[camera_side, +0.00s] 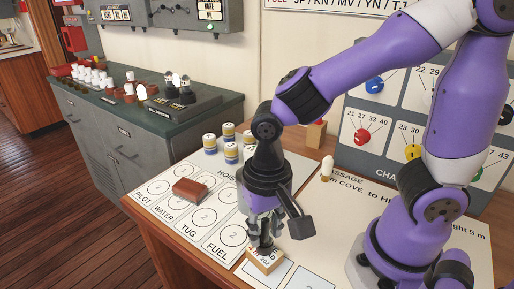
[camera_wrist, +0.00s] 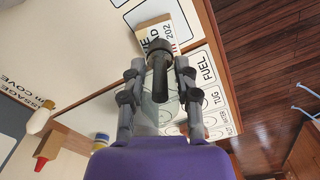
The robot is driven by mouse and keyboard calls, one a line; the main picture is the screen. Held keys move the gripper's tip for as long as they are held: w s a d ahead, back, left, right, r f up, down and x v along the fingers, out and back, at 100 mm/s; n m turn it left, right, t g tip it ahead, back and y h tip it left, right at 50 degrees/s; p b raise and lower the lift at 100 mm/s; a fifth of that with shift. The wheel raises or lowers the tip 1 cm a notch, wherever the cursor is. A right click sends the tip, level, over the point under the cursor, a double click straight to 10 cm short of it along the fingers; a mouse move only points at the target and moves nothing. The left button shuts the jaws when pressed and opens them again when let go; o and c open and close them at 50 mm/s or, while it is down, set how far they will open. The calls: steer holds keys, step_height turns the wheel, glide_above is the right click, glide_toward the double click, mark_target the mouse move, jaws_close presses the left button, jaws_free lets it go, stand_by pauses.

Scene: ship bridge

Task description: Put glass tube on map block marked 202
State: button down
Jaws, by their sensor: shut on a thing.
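My gripper (camera_side: 264,234) points down at the front of the table and is shut on a dark tube-like piece, which I take to be the glass tube (camera_wrist: 159,78). In the wrist view the piece lies between the two fingers (camera_wrist: 158,88), with a wide dark round end. The pale wooden map block marked 202 (camera_side: 264,262) is right under the gripper in the side view. In the wrist view the block (camera_wrist: 158,30) shows just beyond the tube's end. I cannot tell whether tube and block touch.
A red-brown block (camera_side: 190,191) lies on the circle chart left of my gripper. Several blue-and-white cylinders (camera_side: 230,141) stand behind. A white-topped piece (camera_side: 327,168) stands to the right, near the dial panel (camera_side: 368,127). The table's front edge is close to the block.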

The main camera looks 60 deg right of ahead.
steer(key=shift+f, duration=0.2)
steer(key=c, duration=0.6)
jaws_free()
step_height(320, 180, up, 12)
steer(key=shift+f, duration=0.1)
steer(key=d+n+t, duration=0.5)
steer(key=d, duration=0.4)
steer(key=shift+w+d+f+t, duration=0.2)
steer(key=shift+d+f+t, duration=0.1)
steer(key=shift+f, duration=0.15)
